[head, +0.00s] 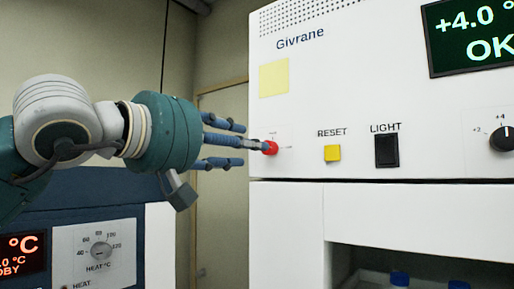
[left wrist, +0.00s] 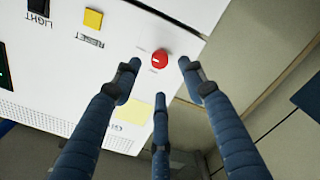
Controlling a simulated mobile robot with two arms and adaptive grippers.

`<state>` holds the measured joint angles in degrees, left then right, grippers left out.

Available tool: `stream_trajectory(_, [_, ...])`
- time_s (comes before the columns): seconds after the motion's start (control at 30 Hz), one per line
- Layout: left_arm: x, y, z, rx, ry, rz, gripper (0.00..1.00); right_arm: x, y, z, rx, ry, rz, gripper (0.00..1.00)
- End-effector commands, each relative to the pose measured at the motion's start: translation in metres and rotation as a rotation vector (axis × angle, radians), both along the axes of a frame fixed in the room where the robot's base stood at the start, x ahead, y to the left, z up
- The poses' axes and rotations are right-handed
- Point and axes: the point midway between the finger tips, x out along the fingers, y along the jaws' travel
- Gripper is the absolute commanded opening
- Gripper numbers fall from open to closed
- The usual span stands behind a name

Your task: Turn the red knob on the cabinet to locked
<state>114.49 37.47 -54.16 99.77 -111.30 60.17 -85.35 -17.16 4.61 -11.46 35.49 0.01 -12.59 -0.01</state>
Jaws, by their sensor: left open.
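The red knob (head: 270,147) is on the white cabinet front (head: 290,105), left of the RESET button, with small marks around it. In the left wrist view the red knob (left wrist: 159,60) shows whole, just beyond the fingertips. My left gripper (head: 240,145) reaches in from the left with its fingers spread and pointing at the knob. In the left wrist view the open gripper (left wrist: 160,82) has two fingers on one side and one on the other, with nothing between them. I cannot tell whether any fingertip touches the knob. My right gripper is not in view.
A yellow RESET button (head: 332,153) and a black LIGHT switch (head: 387,151) sit right of the knob. A black dial (head: 502,139) and a green-lettered display (head: 470,38) are farther right. A blue machine with a HEAT dial (head: 101,250) stands at lower left, below my arm.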

Motion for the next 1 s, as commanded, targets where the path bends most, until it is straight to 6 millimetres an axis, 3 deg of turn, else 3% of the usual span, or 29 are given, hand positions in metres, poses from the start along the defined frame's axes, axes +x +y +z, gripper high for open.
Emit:
stream_trajectory(0.1, [-0.02,0.015,0.0,0.0,-0.003,0.002,0.42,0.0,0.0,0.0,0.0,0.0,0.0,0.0])
stream_trajectory(0.3, [-0.04,0.029,0.0,0.0,0.0,0.0,0.42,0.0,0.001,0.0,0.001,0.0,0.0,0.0])
stream_trajectory(0.87, [-0.044,0.031,0.0,0.0,0.0,-0.001,0.42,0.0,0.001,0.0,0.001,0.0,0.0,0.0])
stream_trajectory(1.0, [-0.044,0.017,-0.011,-0.025,0.032,-0.051,0.42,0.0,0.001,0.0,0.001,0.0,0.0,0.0])
